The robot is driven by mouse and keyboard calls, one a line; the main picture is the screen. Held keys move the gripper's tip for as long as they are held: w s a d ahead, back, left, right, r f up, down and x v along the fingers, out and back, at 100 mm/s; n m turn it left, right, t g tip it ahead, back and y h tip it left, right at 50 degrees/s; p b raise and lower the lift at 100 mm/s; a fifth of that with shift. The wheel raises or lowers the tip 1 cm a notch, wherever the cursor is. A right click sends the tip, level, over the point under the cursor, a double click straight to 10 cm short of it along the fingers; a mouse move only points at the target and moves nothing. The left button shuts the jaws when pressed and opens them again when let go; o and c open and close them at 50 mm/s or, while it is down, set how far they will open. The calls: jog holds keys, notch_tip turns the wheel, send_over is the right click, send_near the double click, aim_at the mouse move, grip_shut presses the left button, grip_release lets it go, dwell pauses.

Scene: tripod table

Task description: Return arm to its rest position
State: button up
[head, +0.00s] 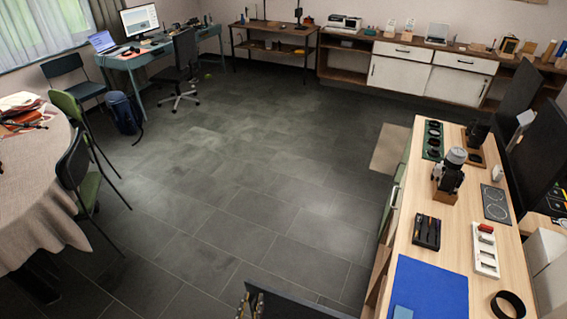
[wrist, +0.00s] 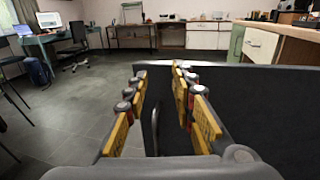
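My gripper (wrist: 160,82) shows in the wrist view with its two fingers apart and yellow pads facing each other. I see nothing held between them. It points out over the room, low above the grey floor (wrist: 75,110). In the head view only a small part of my gripper (head: 248,300) shows at the bottom edge, left of the wooden workbench (head: 450,215). The rest of the arm is mostly out of view.
The workbench at right carries a blue mat (head: 428,287), a black tray (head: 427,232), a white power strip (head: 485,250) and a dark-and-silver device (head: 450,175). A cloth-covered round table (head: 45,190) and chairs stand at left. The middle floor is clear.

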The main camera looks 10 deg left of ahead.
jog(key=shift+f, duration=0.1)
jog(key=d, duration=0.1)
jog(key=d+f+h, duration=0.1)
jog(key=d+m+g, duration=0.1)
jog(key=shift+s+d+f+h, duration=0.15)
jog(key=shift+s+f+h, duration=0.05)
jog(key=shift+f+h, duration=0.15)
jog(key=d+h, duration=0.1)
jog(key=d, duration=0.1)
jog(key=s+d+m+g+h, duration=0.1)
jog(key=d, duration=0.1)
jog(key=d+m+h, duration=0.1)
jog(key=shift+s+d+f, duration=0.25)
jog(key=shift+s+d, duration=0.05)
jog(key=shift+d, duration=0.1)
jog(key=s+d+r+m+g+h, duration=0.55)
jog(key=d+r+m+g, duration=0.35)
jog(key=d+m+g, duration=0.4)
notch_tip(320, 180, up, 15)
jog(key=d+m+g+y, duration=0.2)
jog(key=m+y, duration=0.8)
jog(key=m, duration=0.3)
jog(key=d+r+m+t, duration=0.4)
jog(key=d+r+m, duration=0.2)
jog(key=d+r, duration=0.5)
jog(key=shift+r+m+t+y, duration=0.3)
jog(key=shift+r+m, duration=0.1)
jog(key=shift+r, duration=0.7)
